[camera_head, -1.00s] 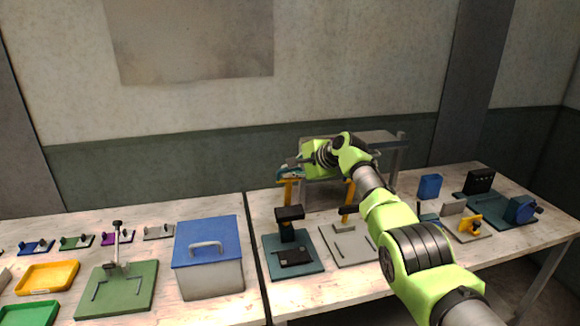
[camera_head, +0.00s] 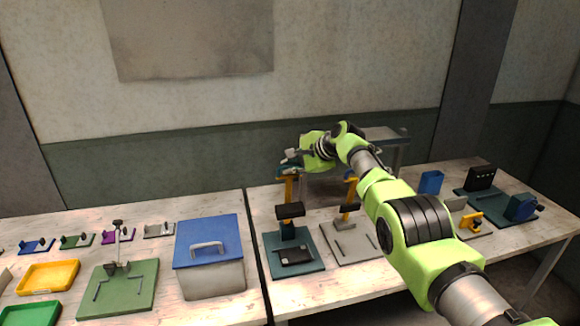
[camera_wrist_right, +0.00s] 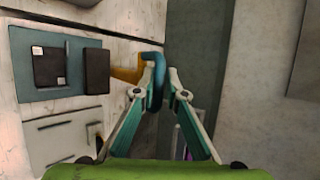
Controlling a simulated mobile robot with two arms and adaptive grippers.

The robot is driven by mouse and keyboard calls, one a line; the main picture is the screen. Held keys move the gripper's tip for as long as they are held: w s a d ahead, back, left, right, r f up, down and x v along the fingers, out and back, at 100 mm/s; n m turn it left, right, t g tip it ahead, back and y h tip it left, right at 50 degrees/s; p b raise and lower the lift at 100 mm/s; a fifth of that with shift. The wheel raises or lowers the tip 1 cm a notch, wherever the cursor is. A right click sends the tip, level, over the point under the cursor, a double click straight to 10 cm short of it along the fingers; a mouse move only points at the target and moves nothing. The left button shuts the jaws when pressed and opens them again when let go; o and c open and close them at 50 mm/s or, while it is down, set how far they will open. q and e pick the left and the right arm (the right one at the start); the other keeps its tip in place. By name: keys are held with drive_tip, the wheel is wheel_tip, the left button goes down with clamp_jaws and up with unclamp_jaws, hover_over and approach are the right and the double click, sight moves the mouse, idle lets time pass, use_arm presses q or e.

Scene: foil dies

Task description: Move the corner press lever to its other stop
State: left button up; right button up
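A press with a dark teal base (camera_head: 313,262) stands at the front left of the right table; I take it for the corner press. It has a black head (camera_head: 290,211), a black pad and a yellow lever (camera_head: 289,188), which stands up and ends in a teal-blue handle. My right gripper (camera_head: 288,156) is at the top of this lever. In the wrist view, the handle (camera_wrist_right: 157,85) lies between its fingertips, close to the left one, with a narrow gap on the right. Whether the fingers touch it is unclear. My left gripper is out of view.
A grey press (camera_head: 338,250) with a yellow lever (camera_head: 349,200) stands just right, partly behind my arm. A grey shelf (camera_head: 385,133) is behind. A blue-lidded box (camera_head: 208,262) and a green-based fixture (camera_head: 135,290) are on the left table.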

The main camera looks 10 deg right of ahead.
drive_tip(key=shift+o, duration=1)
drive_tip(key=shift+w+r, duration=0.1)
drive_tip(key=shift+w, duration=0.05)
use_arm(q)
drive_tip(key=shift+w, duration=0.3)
use_arm(e)
drive_tip(key=shift+d, duration=0.1)
drive_tip(key=shift+s+d+r, duration=0.15)
drive_tip(key=shift+s+r, duration=0.05)
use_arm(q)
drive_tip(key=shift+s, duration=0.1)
use_arm(e)
drive_tip(key=v, duration=1.1)
drive_tip(key=shift+r, duration=0.15)
drive_tip(key=shift+s, duration=0.1)
